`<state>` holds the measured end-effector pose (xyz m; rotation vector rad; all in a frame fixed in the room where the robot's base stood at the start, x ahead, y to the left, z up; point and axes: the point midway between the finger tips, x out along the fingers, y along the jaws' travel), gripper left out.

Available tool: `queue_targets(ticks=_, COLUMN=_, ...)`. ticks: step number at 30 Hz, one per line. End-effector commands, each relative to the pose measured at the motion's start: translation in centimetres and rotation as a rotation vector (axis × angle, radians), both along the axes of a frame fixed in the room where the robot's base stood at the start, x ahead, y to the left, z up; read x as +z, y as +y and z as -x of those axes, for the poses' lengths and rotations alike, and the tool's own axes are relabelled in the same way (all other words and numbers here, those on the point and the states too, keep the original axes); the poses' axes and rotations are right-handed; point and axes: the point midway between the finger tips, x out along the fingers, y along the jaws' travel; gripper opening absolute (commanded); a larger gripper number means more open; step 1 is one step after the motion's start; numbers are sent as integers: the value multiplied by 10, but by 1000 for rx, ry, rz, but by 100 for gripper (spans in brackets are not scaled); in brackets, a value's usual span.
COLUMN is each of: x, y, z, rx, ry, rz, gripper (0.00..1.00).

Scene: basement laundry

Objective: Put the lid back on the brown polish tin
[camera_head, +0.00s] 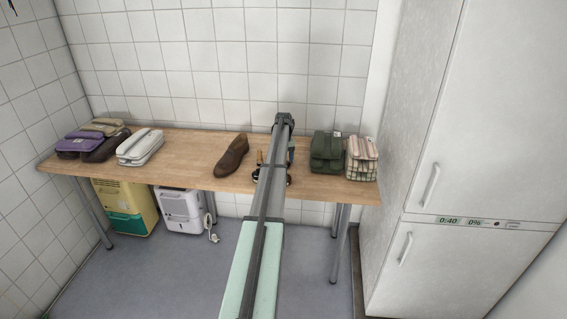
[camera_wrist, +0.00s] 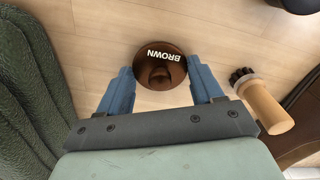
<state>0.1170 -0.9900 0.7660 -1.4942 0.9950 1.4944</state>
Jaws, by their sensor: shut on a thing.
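A round, glossy brown piece lettered "BROWN" (camera_wrist: 160,72) sits between the two blue fingers of my gripper (camera_wrist: 160,80) in the wrist view. The lettering reads upside down there. My gripper is shut on this piece, which looks like the lid of the brown polish tin. I cannot tell whether the tin body is under it or how high it is above the table.
The wooden table (camera_head: 200,143) carries a brown shoe (camera_head: 231,157), green bag (camera_head: 326,153), striped bag (camera_head: 362,159) and white case (camera_head: 140,147). A wooden-handled brush (camera_wrist: 263,107) lies beside my gripper. A dark object (camera_wrist: 296,5) is partly visible. Clear tabletop lies between white case and shoe.

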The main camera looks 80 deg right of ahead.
Motion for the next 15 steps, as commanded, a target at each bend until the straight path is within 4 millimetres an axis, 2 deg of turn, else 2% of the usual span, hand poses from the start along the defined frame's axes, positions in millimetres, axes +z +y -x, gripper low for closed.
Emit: queue_targets(ticks=15, x=79, y=0, z=0, rx=0, ry=0, rz=1, gripper=37)
